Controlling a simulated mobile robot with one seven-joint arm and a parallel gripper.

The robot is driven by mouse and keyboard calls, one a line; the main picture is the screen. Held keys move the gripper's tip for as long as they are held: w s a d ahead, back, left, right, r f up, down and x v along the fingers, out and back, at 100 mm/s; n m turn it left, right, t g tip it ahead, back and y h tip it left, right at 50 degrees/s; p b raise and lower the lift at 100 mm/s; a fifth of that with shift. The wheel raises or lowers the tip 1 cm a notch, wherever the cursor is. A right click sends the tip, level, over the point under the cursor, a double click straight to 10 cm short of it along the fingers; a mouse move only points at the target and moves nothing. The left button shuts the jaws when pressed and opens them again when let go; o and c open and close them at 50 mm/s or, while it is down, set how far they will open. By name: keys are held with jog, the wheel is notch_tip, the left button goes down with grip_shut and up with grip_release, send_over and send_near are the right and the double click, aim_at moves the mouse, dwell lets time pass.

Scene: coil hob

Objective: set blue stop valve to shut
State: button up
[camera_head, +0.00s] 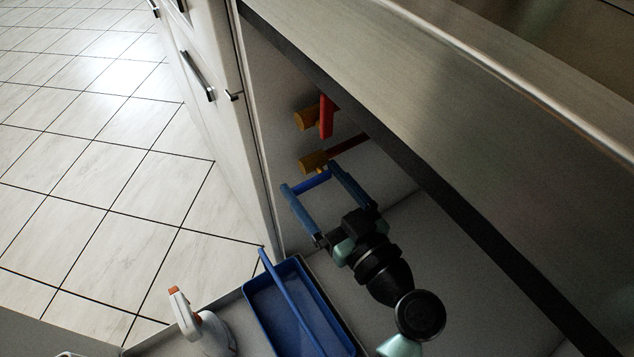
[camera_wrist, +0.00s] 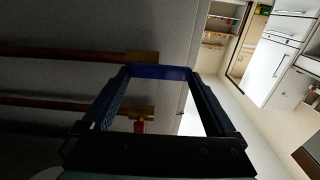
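The blue stop valve has a brass body (camera_head: 313,160) on a copper-red pipe inside the open cabinet. Its blue lever (camera_head: 312,183) lies crosswise between my fingertips. In the wrist view the blue lever (camera_wrist: 162,72) spans the gap from one fingertip to the other, with its brass body (camera_wrist: 143,57) just beyond. My gripper (camera_head: 309,177) has two blue fingers spread wide, so it is open. I cannot tell whether either fingertip touches the lever ends. The lever's joint with the body is partly hidden by its angle.
A second valve with a red lever (camera_head: 327,116) sits just above the blue one. A blue caddy with a handle (camera_head: 283,312) and a white spray bottle (camera_head: 207,330) stand below. The dark counter edge (camera_head: 440,190) overhangs at right; the cabinet side is at left.

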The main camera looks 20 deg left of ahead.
aim_at(331, 172)
jog(key=c, duration=0.3)
jog(key=shift+c, duration=0.2)
jog(key=m+p, duration=0.1)
jog(key=m, duration=0.1)
jog(key=r+m+p, duration=0.1)
jog(key=m+p, duration=0.1)
jog(key=shift+w+d+r+m, duration=0.1)
jog(key=shift+w+d+m, duration=0.05)
jog(key=shift+m, duration=0.15)
jog(key=m+p, duration=0.2)
jog(key=m, duration=0.1)
jog(key=m+p, duration=0.1)
jog(key=shift+w+d+r, duration=0.25)
jog(key=shift+w+r, duration=0.05)
jog(key=shift+w, duration=0.05)
jog(key=m+p, duration=0.2)
jog(key=m, duration=0.1)
jog(key=m+p, duration=0.1)
jog(key=m, duration=0.1)
jog(key=shift+w+d+r, duration=0.1)
jog(key=shift+w+d, duration=0.25)
jog(key=shift+w, duration=0.05)
jog(key=shift+w+d+f+m+p, duration=0.1)
jog(key=shift+w+d+m+p, duration=0.1)
jog(key=shift+m+p, duration=0.65)
jog(key=shift+w+d+f+m+p, duration=0.15)
jog(key=shift+m+p, duration=0.15)
jog(key=shift+m, duration=1.05)
jog(key=o, duration=1)
